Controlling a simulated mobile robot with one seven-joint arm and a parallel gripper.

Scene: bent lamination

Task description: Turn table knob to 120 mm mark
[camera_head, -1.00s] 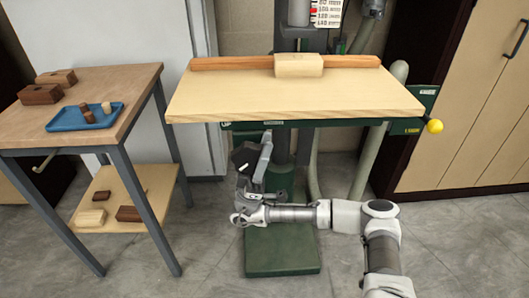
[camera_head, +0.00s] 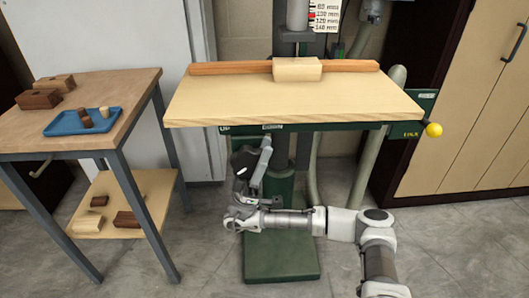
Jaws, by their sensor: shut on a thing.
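The wooden-topped work table (camera_head: 300,100) is on a green machine frame. A scale (camera_head: 327,16) with mm marks stands behind it at the top edge; 100, 120 and 140 mm show. Red shows on its left edge, but its exact reading is too small to tell. My gripper (camera_head: 252,160) is below the table's front edge, left of the column, and is shut on a dark knob (camera_head: 242,159). My fingers and wrist partly hide the knob.
A wooden block (camera_head: 297,69) rests against the reddish fence (camera_head: 225,69) on the table. A yellow ball handle (camera_head: 433,130) sticks out at the right. A side bench (camera_head: 110,120) with a blue tray (camera_head: 70,125) and blocks stands left. The floor on the right is clear.

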